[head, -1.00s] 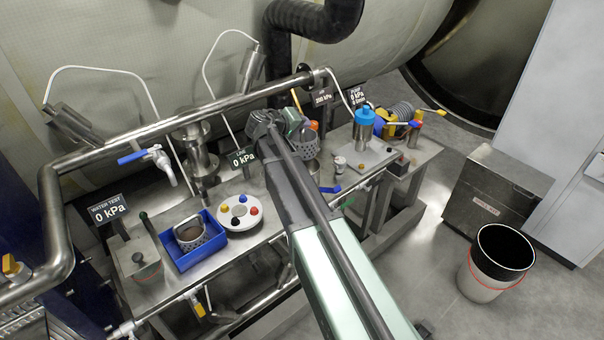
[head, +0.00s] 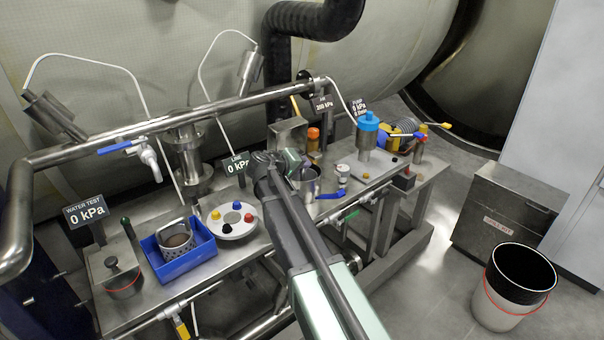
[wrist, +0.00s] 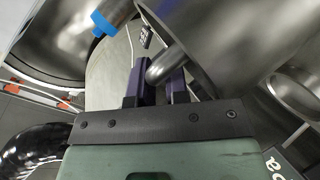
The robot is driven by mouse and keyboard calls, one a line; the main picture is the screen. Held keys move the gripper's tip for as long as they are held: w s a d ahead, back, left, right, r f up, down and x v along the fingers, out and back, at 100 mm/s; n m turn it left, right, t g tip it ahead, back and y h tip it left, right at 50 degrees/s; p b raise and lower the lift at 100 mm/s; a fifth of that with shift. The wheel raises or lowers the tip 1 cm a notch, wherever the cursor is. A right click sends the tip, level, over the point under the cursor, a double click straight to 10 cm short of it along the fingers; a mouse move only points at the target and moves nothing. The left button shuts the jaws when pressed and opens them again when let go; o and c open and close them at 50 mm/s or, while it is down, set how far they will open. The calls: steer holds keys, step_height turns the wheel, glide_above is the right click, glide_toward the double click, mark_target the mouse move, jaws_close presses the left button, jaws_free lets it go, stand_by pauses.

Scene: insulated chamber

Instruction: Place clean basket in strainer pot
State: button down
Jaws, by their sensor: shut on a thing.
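My gripper (head: 292,160) is at the metal strainer pot (head: 310,183) on the bench, with its end at the pot's left rim. In the wrist view my gripper (wrist: 160,88) has its dark fingers on either side of a smooth metal rod (wrist: 162,66), seemingly the clean basket's handle. The clean basket itself cannot be made out in the head view; the pot's rim and my gripper may hide it, so how deep it sits is unclear. Another perforated basket (head: 194,254), with brownish matter inside, stands in the blue tray (head: 208,252) to the left.
A blue-capped cylinder (head: 367,135) and a small gauge (head: 342,172) stand to the right. A lidded pot (head: 122,278) is far left. A pipe (head: 220,107) runs behind the bench.

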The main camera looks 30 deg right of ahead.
steer(key=shift+f, duration=0.15)
steer(key=c, duration=1.1)
jaws_free()
steer(key=shift+r, duration=0.45)
steer(key=p+v, duration=0.5)
steer(key=v, duration=0.6)
steer(key=s+a+f+g+y, duration=0.1)
steer(key=s+a+f+y, duration=0.2)
steer(key=s, duration=0.5)
steer(key=s+a+f+g+y, duration=0.2)
steer(key=s+a+f+y, duration=0.2)
steer(key=s, duration=0.4)
steer(key=s+a+f+n+g+y, duration=0.1)
steer(key=s+a+f+y, duration=0.2)
steer(key=s+y, duration=0.2)
steer(key=shift+s+a+f+g+y, duration=0.1)
steer(key=shift+s+a+g+y, duration=0.1)
steer(key=shift+s, duration=0.7)
steer(key=shift+s+a+f+g+y, duration=0.1)
steer(key=shift+s+a, duration=0.1)
steer(key=shift+s, duration=0.65)
